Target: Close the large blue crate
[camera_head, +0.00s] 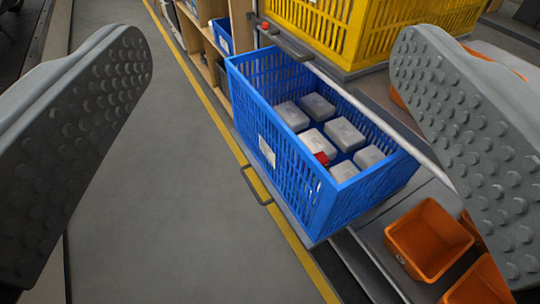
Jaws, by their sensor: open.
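The large blue crate (290,165) stands in the middle right of the view, with slatted walls and an open top. Several pale grey boxes and a small red item (321,158) lie inside it. I see no lid on it. A white label (267,152) is on its near long wall. My gripper (270,95) is open and empty, its two studded fingers at the left and right edges of the view. The crate shows between them, farther away and apart from both fingers.
A yellow crate (325,30) stands behind the blue crate. Orange bins (428,240) sit at the lower right. A dark handle (256,186) juts out beside the blue crate. A wooden shelf (205,40) stands at the top. The grey floor (170,200) at left is clear.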

